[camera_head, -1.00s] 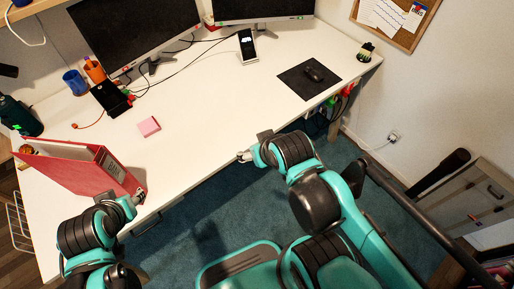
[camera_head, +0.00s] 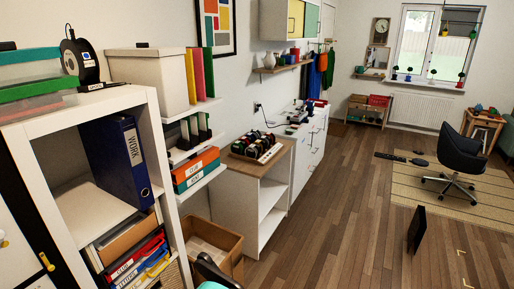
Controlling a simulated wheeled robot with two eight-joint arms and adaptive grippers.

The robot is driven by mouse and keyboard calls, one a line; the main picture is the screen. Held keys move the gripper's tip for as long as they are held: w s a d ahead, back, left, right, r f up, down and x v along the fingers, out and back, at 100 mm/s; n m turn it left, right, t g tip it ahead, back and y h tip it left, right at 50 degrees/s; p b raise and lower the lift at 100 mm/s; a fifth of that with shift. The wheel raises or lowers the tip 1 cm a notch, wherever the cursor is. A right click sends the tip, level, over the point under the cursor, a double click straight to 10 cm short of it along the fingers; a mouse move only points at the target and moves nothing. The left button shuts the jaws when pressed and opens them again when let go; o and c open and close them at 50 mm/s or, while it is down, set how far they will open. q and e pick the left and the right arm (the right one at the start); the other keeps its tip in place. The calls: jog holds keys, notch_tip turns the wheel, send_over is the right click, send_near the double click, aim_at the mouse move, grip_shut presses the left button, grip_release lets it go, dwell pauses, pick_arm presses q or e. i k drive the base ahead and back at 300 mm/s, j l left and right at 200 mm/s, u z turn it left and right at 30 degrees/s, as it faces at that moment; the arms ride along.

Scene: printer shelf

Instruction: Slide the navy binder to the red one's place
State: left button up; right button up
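The navy binder (camera_head: 124,160), with a white label reading "WORK" on its spine, stands upright in the upper open compartment of the white shelf unit (camera_head: 30,150) at the left. It is beside the compartment's right wall. The bare shelf board (camera_head: 85,212) to its left is free. The standing red binder seen earlier on the desk is not in view now. Neither gripper can be made out; only a small teal and black part, probably of my arm, shows at the bottom edge.
Below the navy binder, several coloured folders (camera_head: 140,258) fill the lower compartment. A cardboard box (camera_head: 213,245) is on the floor beside the unit. The wooden floor (camera_head: 330,220) to the right is largely clear.

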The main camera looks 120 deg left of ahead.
aim_at(111, 143)
jog(key=i+l+u, duration=0.1)
jog(key=u, duration=4.95)
jog(key=j, duration=0.1)
